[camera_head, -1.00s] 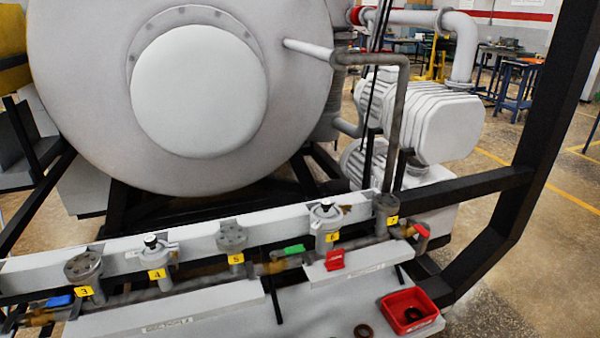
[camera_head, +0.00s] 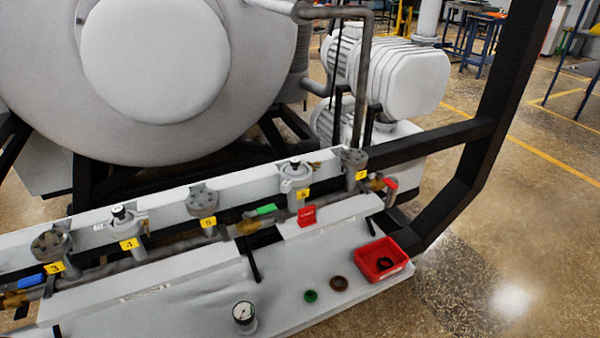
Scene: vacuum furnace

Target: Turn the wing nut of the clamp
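A pipe manifold with yellow-numbered ports runs across the rail in front of the furnace. Port 6 (camera_head: 295,177) has a round grey fitting with a dark knob on top, which looks like a clamped joint. Port 4 (camera_head: 124,220) carries a similar fitting with a black knob. Ports 3 (camera_head: 51,243), 5 (camera_head: 202,202) and 7 (camera_head: 354,163) have bolted round flanges. A wing nut is too small to make out for certain on any fitting. My gripper is not in view.
Red (camera_head: 307,215), green (camera_head: 261,210) and blue (camera_head: 31,281) valve handles sit along the pipe. The grey shelf holds a gauge (camera_head: 244,315), a green ring (camera_head: 310,296), a dark ring (camera_head: 339,283) and a red bin (camera_head: 362,259). A black frame post (camera_head: 500,100) stands at right.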

